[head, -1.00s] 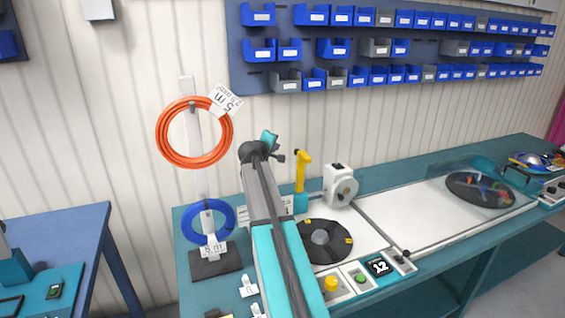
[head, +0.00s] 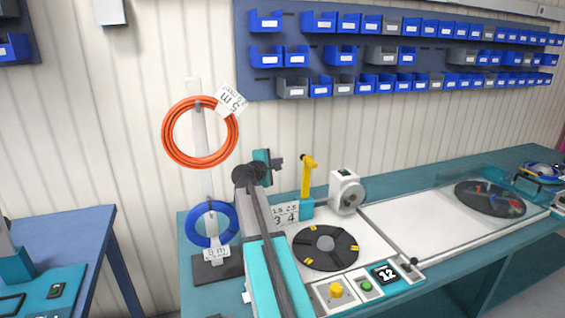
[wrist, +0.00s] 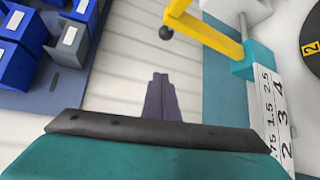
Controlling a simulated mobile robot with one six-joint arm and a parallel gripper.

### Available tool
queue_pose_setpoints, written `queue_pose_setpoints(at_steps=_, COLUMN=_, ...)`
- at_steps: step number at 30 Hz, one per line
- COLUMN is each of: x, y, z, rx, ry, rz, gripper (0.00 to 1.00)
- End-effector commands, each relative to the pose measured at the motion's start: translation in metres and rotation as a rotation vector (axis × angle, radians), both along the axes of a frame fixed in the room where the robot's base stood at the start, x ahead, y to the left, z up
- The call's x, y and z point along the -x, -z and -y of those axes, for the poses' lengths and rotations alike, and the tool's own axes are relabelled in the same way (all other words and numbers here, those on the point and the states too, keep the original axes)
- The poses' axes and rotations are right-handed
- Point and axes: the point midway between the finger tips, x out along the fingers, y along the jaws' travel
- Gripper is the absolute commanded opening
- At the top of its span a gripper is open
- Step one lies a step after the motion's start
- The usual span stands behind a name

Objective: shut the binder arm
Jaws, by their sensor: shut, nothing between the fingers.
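The binder arm (head: 307,178) is a yellow lever standing upright on a teal block (head: 306,208) behind the black turntable. In the wrist view the yellow arm (wrist: 207,38) runs across the upper part, with a black ball knob (wrist: 166,33) at its end. My gripper (head: 278,162) is left of the yellow arm's top, apart from it. In the wrist view my gripper's dark fingers (wrist: 160,78) are together and empty, with the knob beyond their tips.
A black turntable (head: 326,248) and a white counter unit (head: 346,190) are right of my arm. Orange (head: 170,148) and blue (head: 193,224) cable coils hang on a stand to the left. Blue bins (head: 320,22) line the wall above.

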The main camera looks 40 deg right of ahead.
Motion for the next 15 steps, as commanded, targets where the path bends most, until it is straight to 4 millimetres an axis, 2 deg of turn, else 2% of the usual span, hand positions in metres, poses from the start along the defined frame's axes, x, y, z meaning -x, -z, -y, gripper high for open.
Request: queue_pose_setpoints(at_steps=15, x=-0.022, y=0.01, z=0.051, rx=-0.001, ry=0.002, rz=0.0, gripper=0.0)
